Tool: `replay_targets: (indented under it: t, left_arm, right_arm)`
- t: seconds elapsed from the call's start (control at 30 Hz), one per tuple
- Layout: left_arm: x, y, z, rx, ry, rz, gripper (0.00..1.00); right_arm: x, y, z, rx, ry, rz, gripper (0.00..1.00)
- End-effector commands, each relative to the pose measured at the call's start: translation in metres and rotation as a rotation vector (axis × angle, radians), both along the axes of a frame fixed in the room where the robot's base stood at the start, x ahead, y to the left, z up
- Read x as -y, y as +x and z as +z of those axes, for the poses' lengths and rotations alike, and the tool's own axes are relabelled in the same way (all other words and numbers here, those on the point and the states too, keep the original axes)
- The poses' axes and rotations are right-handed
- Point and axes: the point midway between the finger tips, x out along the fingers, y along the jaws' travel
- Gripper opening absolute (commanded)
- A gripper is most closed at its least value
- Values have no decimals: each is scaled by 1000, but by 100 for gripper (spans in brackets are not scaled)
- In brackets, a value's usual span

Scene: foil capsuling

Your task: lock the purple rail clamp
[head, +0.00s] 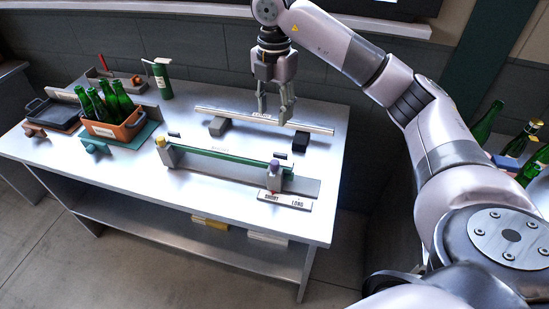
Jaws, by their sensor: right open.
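The purple rail clamp (275,167) sits at the right end of a green rail (222,157) on the metal table. It stands on a grey block just behind a plate marked SHORT and LONG (286,201). Whether it is locked is too small to tell. My right gripper (275,114) points down with its fingers apart and empty. In the picture it is above the purple clamp, over a pale bar (312,128) lying behind the green rail. My left gripper is not in view.
A yellow clamp (160,141) is at the green rail's left end. More bottles (487,122) are at far right. The table's front left is clear.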

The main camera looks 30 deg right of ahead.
Motion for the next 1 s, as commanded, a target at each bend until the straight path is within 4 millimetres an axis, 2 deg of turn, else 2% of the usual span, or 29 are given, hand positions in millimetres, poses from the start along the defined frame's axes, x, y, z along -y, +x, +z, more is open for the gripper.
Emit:
replay_targets:
  t: [0.13,0.27,0.8,1.0]
  left_arm:
    - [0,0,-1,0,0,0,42]
    - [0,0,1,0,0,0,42]
    - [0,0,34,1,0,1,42]
    - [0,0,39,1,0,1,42]
  right_arm:
    - [2,-1,-13,-8,-8,-6,42]
    - [1,-2,-34,-10,-6,-5,42]
    - [1,-2,-145,-8,-4,-3,42]
    - [0,-1,-167,-5,-4,-2,42]
